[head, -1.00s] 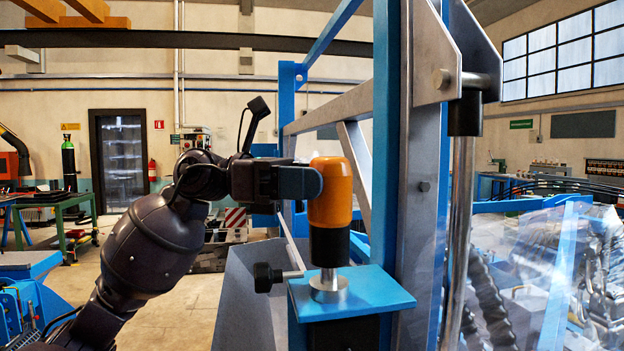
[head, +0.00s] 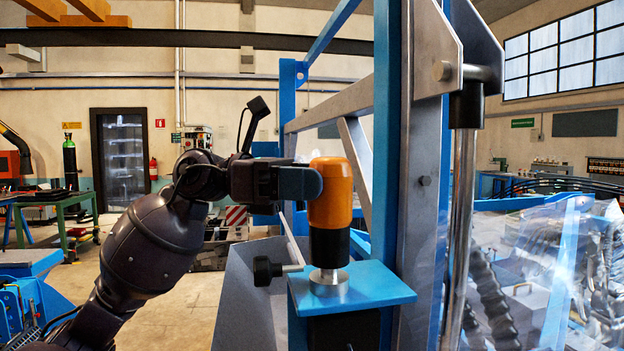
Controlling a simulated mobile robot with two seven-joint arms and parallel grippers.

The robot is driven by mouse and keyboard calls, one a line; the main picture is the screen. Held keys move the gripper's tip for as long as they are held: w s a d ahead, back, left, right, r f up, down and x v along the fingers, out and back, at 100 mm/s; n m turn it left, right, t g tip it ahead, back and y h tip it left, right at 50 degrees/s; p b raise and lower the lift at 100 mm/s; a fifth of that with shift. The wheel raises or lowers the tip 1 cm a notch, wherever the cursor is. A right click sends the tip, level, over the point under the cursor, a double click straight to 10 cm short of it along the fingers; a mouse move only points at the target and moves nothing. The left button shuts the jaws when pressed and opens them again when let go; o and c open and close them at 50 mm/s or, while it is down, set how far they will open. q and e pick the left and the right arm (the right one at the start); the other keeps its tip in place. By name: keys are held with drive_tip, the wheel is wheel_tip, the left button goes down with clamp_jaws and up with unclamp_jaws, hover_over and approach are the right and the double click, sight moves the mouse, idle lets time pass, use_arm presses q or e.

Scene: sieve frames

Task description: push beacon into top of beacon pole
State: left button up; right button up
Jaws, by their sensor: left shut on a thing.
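The beacon (head: 331,192) has an orange top and a black lower part, and it stands upright. My left gripper (head: 305,183) is shut on the beacon's orange part from the left side. Directly below is the top of the beacon pole, a round silver metal collar (head: 329,284) on a blue plate (head: 365,288). The beacon's black bottom end is right above the collar, in line with it or nearly so. I cannot tell how deep it sits. A black knob with a silver stem (head: 266,271) sticks out to the left of the plate. My right gripper is not in view.
A tall blue and grey metal frame (head: 408,180) stands close to the right of the beacon. A silver cylinder rod (head: 460,230) and clear panels lie further right. A green table (head: 60,215) is far back left. The floor between is open.

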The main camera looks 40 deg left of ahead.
use_arm(q)
drive_tip(key=shift+f, duration=0.35)
drive_tip(key=shift+f+b, duration=0.6)
drive_tip(key=o, duration=1.2)
drive_tip(key=shift+c, duration=0.2)
drive_tip(key=b+v, duration=0.1)
drive_tip(key=v, duration=0.9)
drive_tip(key=shift+a, duration=0.4)
drive_tip(key=shift+s, duration=0.15)
drive_tip(key=shift+r, duration=0.1)
